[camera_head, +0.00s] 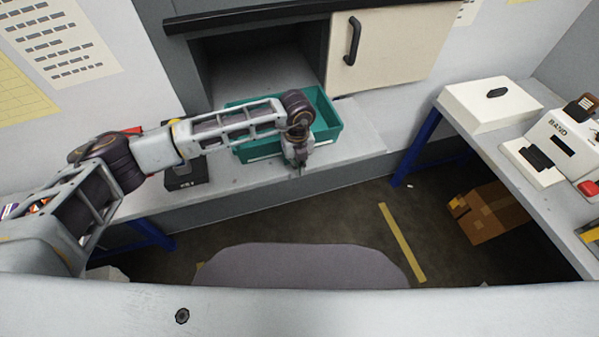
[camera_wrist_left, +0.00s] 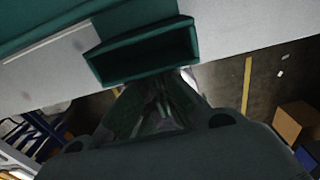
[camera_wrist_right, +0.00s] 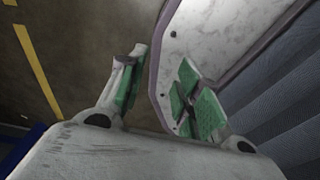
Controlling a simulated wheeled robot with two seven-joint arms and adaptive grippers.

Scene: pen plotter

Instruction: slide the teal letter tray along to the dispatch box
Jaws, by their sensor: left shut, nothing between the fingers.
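The teal letter tray (camera_head: 328,118) lies on the grey counter in front of a dark open compartment. My left forearm crosses over it and hides part of it. My left gripper (camera_head: 299,168) is shut and empty, pointing down at the tray's front side. In the left wrist view its fingers (camera_wrist_left: 163,108) show just below a hollow teal piece (camera_wrist_left: 145,55) on the tray's front; I cannot tell if they touch it. My right gripper (camera_wrist_right: 163,92) is open and empty in the right wrist view. I cannot tell for sure which thing is the dispatch box.
The open compartment (camera_head: 255,65) has a cream door (camera_head: 390,50) with a black handle at its right. A black device (camera_head: 185,172) stands left of the tray. A white lidded box (camera_head: 492,104) and a machine (camera_head: 560,145) stand on the right bench. A cardboard box (camera_head: 490,213) lies on the floor.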

